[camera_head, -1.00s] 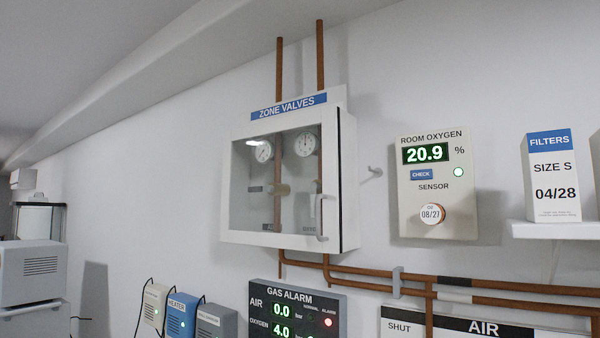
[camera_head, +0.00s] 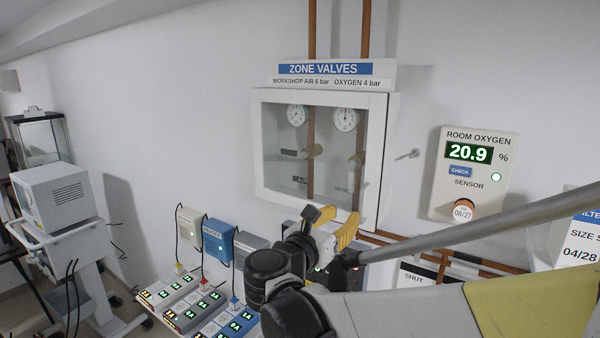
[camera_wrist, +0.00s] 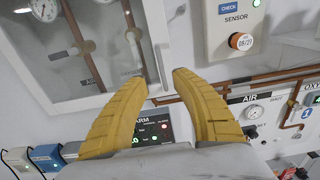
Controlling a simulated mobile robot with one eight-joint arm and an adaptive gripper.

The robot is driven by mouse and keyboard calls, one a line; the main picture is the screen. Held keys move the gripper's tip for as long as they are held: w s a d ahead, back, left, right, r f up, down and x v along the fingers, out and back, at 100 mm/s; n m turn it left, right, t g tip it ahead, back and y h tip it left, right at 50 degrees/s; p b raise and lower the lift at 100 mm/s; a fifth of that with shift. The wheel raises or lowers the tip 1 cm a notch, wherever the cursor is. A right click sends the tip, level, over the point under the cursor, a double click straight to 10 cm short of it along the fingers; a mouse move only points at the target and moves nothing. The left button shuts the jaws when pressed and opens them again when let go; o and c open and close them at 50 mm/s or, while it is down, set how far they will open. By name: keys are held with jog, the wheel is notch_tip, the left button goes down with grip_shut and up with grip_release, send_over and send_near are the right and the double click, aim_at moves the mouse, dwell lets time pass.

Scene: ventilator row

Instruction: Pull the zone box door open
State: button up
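The zone box (camera_head: 392,130) is a white wall cabinet under a blue ZONE VALVES sign. Its glazed door (camera_head: 259,150) looks shut; two gauges and pipes with valves show behind the glass. My gripper (camera_head: 338,218) has yellow fingers and is at the door's lower right corner in the head view. In the wrist view my gripper (camera_wrist: 157,78) is open and empty, its fingertips spread below a pale upright bar, apparently the door handle (camera_wrist: 163,62). I cannot tell whether a finger touches it. The handle is hard to make out in the head view.
A room oxygen sensor (camera_head: 472,175) is on the wall to the right. Copper pipes (camera_wrist: 270,80) run below it. The gas alarm panel (camera_wrist: 155,130) is under the box, partly hidden by my fingers. Heater units (camera_head: 217,240) and a cart (camera_head: 75,235) stand to the left.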

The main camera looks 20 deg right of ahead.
aim_at(361, 198)
jog(key=x, duration=0.3)
jog(key=p+x, duration=0.1)
jog(key=x, duration=0.3)
jog(key=p+x, duration=0.1)
jog(key=x, duration=0.3)
jog(key=shift+r, duration=0.3)
jog(key=shift+c, duration=0.5)
jog(key=shift+s, duration=0.1)
grip_shut()
